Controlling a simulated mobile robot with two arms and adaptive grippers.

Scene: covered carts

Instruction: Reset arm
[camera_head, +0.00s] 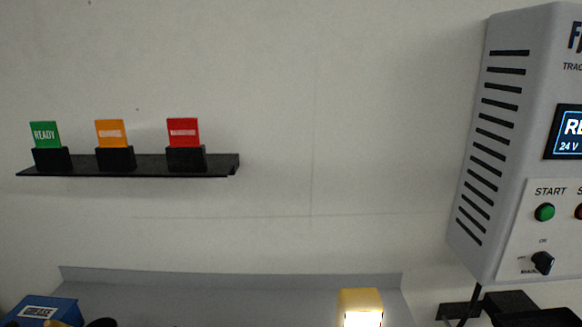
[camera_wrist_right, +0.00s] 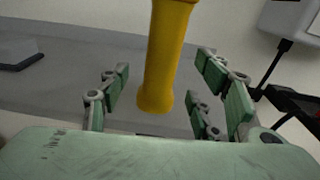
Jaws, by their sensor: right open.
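My right gripper (camera_wrist_right: 163,68) shows in the right wrist view with its green-padded fingers spread open. A yellow rounded handle (camera_wrist_right: 168,60) stands in the gap between the fingers, with visible room on both sides. Its upper end is cut off by the frame. In the head view a yellow lamp (camera_head: 360,298) with a bright white face shows at the bottom edge. I cannot tell for certain that it is the same object as the handle. My left gripper is not in view.
A black wall shelf (camera_head: 220,167) holds green, orange and red cards. A grey control box (camera_head: 480,200) is on the right, with black parts (camera_head: 510,305) below it. A grey panel (camera_head: 230,285) spans the bottom. A blue box (camera_head: 45,308) sits lower left. The middle wall is bare.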

